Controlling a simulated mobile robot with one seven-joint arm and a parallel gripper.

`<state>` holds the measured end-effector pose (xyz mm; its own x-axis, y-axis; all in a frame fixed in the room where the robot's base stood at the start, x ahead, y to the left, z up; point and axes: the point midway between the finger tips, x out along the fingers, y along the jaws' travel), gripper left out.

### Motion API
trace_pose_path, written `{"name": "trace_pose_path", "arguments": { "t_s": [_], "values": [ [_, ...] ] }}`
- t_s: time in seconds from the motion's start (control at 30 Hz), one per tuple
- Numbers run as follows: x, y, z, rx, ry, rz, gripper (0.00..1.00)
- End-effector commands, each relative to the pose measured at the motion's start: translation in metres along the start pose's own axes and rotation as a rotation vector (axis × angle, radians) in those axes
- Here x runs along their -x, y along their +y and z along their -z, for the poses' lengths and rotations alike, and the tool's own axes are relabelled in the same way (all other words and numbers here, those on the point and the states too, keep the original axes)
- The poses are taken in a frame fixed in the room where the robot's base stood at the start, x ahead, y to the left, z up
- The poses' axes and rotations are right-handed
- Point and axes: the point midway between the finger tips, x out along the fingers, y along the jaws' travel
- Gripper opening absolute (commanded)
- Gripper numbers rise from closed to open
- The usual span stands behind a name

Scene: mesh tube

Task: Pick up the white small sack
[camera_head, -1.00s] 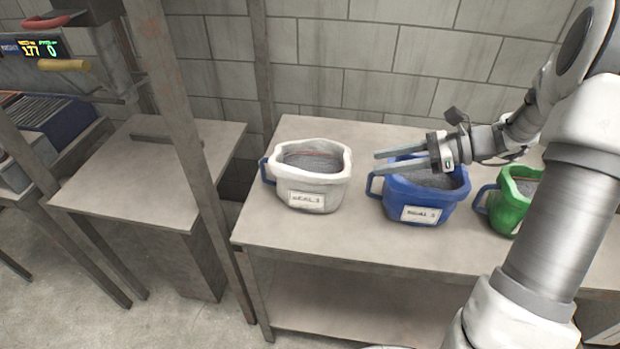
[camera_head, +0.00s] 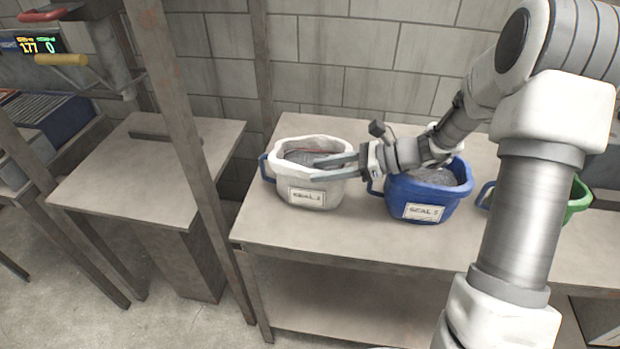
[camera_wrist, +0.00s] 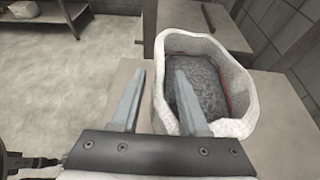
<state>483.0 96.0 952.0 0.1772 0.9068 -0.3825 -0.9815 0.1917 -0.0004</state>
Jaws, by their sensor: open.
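The white small sack (camera_head: 306,194) stands upright on the table. It is open at the top, filled with dark grey grains, and has a label on its front and a blue handle at its left. My gripper (camera_head: 335,167) is open and empty, with its fingers pointing left at the sack's right side, near its rim. In the wrist view the sack (camera_wrist: 238,85) is ahead and to the right. There, my gripper's (camera_wrist: 158,92) right finger overlaps the sack's opening and its left finger is outside the wall. I cannot tell whether either finger touches the sack.
A blue sack (camera_head: 432,204) stands right of the white one, below my arm. A green sack (camera_head: 578,200) is farther right, partly hidden by my arm. The table (camera_head: 350,235) is bare in front. A rusty post (camera_head: 180,120) rises at the left, beside another table (camera_head: 150,175).

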Motion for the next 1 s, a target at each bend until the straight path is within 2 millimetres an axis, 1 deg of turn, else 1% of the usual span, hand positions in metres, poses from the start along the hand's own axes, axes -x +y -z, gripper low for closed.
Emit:
{"name": "trace_pose_path", "arguments": {
  "t_s": [0.03,0.1,0.17,0.23,0.4,0.43,0.57,0.6,0.67,1.0],
  "values": [
    [-0.01,0.0,0.003,0.0,0.0,-0.003,0.44],
    [-0.021,0.0,0.003,0.0,-0.001,-0.005,0.44],
    [-0.028,0.0,0.003,-0.001,0.0,-0.002,0.44],
    [-0.032,0.0,0.002,-0.001,0.0,-0.001,0.44],
    [-0.032,-0.001,0.002,-0.001,0.0,0.0,0.44],
    [-0.032,-0.001,0.002,-0.001,0.0,0.0,0.42],
    [-0.031,-0.001,0.002,0.0,0.0,0.0,0.19],
    [-0.031,-0.001,0.002,0.0,0.0,0.0,0.12],
    [-0.031,-0.001,0.002,0.0,0.0,0.0,0.01],
    [-0.031,0.0,0.002,-0.001,0.0,-0.001,0.0]
  ]
}}
